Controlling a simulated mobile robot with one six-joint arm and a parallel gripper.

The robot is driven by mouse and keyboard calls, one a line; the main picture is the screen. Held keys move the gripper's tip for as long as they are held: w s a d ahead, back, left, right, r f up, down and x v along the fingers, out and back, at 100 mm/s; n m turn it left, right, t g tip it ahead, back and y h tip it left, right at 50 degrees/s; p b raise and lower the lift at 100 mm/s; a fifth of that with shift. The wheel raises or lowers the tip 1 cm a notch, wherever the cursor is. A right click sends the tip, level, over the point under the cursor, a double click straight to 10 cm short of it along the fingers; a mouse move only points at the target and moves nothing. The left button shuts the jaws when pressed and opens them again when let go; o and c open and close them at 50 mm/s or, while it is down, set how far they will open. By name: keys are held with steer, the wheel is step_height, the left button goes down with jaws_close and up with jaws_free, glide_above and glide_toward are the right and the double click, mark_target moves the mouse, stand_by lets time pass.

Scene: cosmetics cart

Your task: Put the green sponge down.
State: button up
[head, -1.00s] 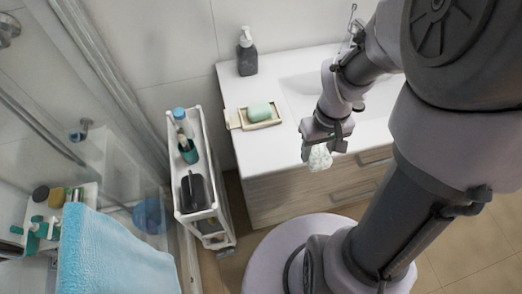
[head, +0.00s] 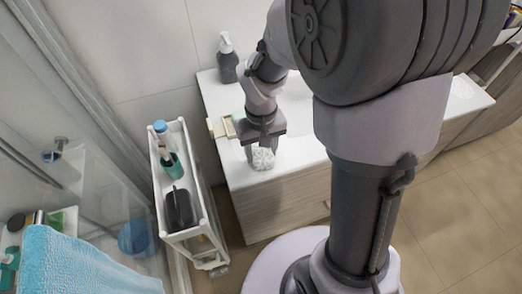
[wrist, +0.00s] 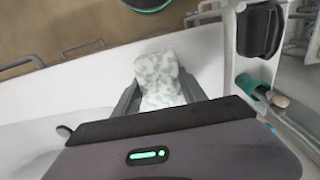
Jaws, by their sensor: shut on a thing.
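The sponge (head: 263,159) is a pale, mottled white-green block. My gripper (head: 262,147) is shut on it and points down over the white countertop (head: 293,152), near its front edge. In the wrist view the sponge (wrist: 160,78) sits between the two grey fingers of my gripper (wrist: 160,95), with white counter around it. I cannot tell whether its underside touches the counter.
A soap dish (head: 221,127) lies just left of my gripper, its soap mostly hidden by my arm. A dark pump bottle (head: 228,65) stands behind. A white cart (head: 196,206) with a dark container (head: 180,208) and bottles stands to the left.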

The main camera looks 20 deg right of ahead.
mark_target(261, 153)
steer(key=o, duration=1.2)
step_height(261, 153, up, 14)
steer(key=p, duration=0.6)
steer(key=s+a+r+m+t, duration=0.1)
steer(key=s+r+t, duration=0.1)
steer(key=s+r, duration=0.1)
steer(key=s+a+r+m+t+y, duration=0.1)
steer(key=s+r+m+t, duration=0.1)
steer(key=s, duration=0.3)
steer(key=s+a+r+m+t+y, duration=0.1)
steer(key=s+a+r, duration=0.1)
steer(key=s+r, duration=0.2)
steer(key=shift+s+r+t, duration=0.3)
steer(key=shift+s+t, duration=0.1)
